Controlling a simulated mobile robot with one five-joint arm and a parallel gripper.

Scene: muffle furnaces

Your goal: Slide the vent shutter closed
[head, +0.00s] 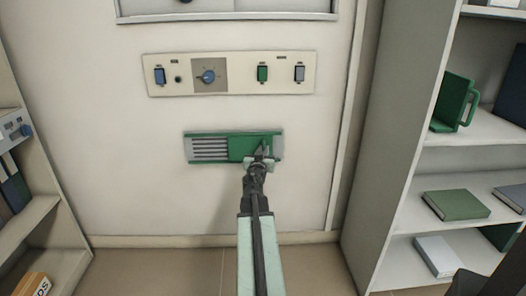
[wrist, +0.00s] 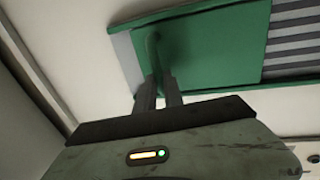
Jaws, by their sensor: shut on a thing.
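The vent is a green frame (head: 208,134) low on the pale wall, with dark slots (head: 210,150) showing in its left part. The green vent shutter (head: 240,148) covers the middle and part of the right. A grey strip lies bare at the frame's right end. My gripper (head: 262,156) is at the shutter's right side. In the wrist view my gripper (wrist: 158,85) is shut on the green tab (wrist: 153,50) of the shutter (wrist: 215,55), and the slots (wrist: 290,45) show to the right. The fingers partly hide the tab.
A control panel (head: 232,74) with a blue knob and switches is above the vent. A shelf unit (head: 400,130) with books and a green holder stands at the right. Another shelf (head: 40,210) is at the left. The wall around the vent is clear.

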